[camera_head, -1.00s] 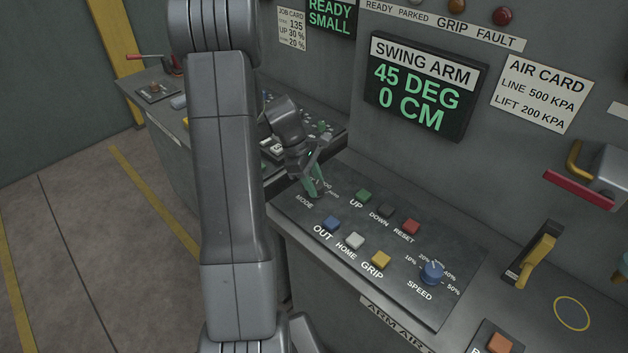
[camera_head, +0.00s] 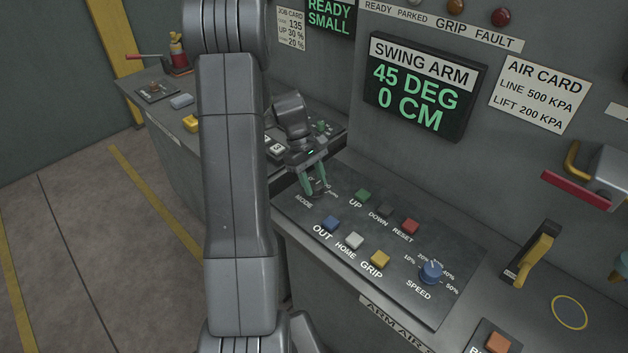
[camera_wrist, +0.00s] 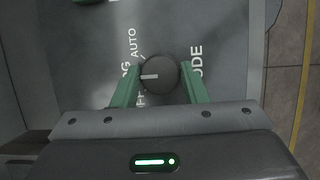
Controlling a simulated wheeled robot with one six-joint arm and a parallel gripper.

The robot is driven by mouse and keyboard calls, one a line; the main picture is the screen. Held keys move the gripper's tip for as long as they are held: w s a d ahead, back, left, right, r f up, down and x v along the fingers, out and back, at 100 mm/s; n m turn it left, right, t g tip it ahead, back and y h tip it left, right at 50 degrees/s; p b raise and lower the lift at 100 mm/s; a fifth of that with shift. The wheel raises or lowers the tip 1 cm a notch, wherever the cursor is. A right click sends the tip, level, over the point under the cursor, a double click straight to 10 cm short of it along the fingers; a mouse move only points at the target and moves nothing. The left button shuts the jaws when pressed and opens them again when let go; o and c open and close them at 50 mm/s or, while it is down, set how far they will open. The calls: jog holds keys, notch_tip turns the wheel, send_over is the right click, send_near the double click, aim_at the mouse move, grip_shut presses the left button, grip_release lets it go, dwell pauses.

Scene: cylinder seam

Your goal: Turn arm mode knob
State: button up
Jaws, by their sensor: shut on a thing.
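The mode knob (camera_wrist: 160,75) is a round dark knob with a white pointer line. In the wrist view its pointer lies toward the left, at the partly hidden label ending in OG. An AUTO label (camera_wrist: 132,43) stands beyond that, and the MODE label, partly hidden, is on the right. My gripper (camera_wrist: 161,72) has its two green fingers on opposite sides of the knob, shut on it. In the head view my gripper (camera_head: 314,190) reaches down onto the panel at the MODE label (camera_head: 304,201), and its fingers largely hide the knob.
Near the knob on the panel are the green UP button (camera_head: 363,195), the blue OUT button (camera_head: 331,223) and other buttons. The blue SPEED knob (camera_head: 432,272) is farther right. The swing arm display (camera_head: 418,95) reads 45 DEG, 0 CM.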

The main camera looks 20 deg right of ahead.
jog(key=o, duration=1)
jog(key=shift+c, duration=0.2)
jog(key=shift+w+r, duration=0.1)
jog(key=b+v, duration=0.1)
jog(key=v, duration=1.2)
jog(key=shift+r, duration=0.3)
jog(key=p+x, duration=0.1)
jog(key=x, duration=1.3)
jog(key=shift+w+a, duration=0.1)
jog(key=shift+r, duration=0.1)
